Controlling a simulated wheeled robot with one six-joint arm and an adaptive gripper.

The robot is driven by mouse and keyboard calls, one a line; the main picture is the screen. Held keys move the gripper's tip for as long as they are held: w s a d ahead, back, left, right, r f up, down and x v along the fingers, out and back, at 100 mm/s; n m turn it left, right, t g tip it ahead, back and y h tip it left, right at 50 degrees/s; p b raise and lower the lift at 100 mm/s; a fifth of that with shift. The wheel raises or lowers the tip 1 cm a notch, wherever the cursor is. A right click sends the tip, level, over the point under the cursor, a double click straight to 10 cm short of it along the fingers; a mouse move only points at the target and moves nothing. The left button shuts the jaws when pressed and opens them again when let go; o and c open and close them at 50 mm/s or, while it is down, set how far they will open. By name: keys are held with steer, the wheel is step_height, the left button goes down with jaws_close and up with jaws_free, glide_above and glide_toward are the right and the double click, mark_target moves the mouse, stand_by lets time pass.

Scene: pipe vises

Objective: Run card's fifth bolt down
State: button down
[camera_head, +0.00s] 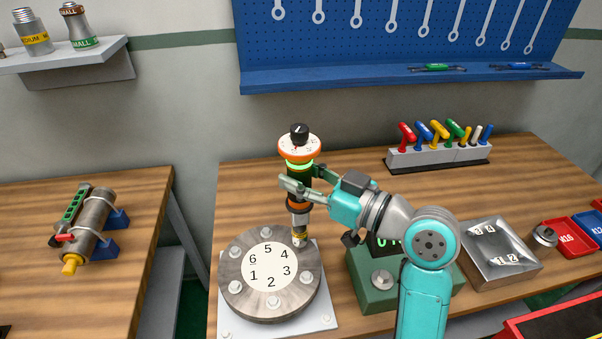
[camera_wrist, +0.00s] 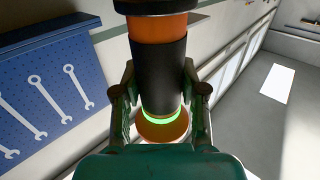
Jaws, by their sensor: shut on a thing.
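My gripper (camera_head: 301,184) is shut on an upright power driver (camera_head: 299,202), black with orange bands, a lit green ring and a dial on top. The driver (camera_wrist: 161,75) also shows between both fingers in the wrist view. Its nose points down at the bolt beside the number 4 on a round grey flange (camera_head: 240,302); I cannot tell whether the socket is fully seated. The flange has a white face numbered 1 to 6. Other bolts stand around its rim, including one by 5 (camera_head: 265,233) and one by 3 (camera_head: 306,277). No card is clearly identifiable.
A green box (camera_head: 373,297) with a display, partly hidden by my arm, stands right of the flange. Beyond it are a shiny numbered metal block (camera_head: 500,262) and a red bin (camera_head: 568,238). A rack of coloured-handled tools (camera_head: 440,155) stands at the back.

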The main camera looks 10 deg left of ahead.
steer(key=shift+f, duration=0.85)
stand_by(1.3)
steer(key=shift+r, duration=0.15)
stand_by(1.2)
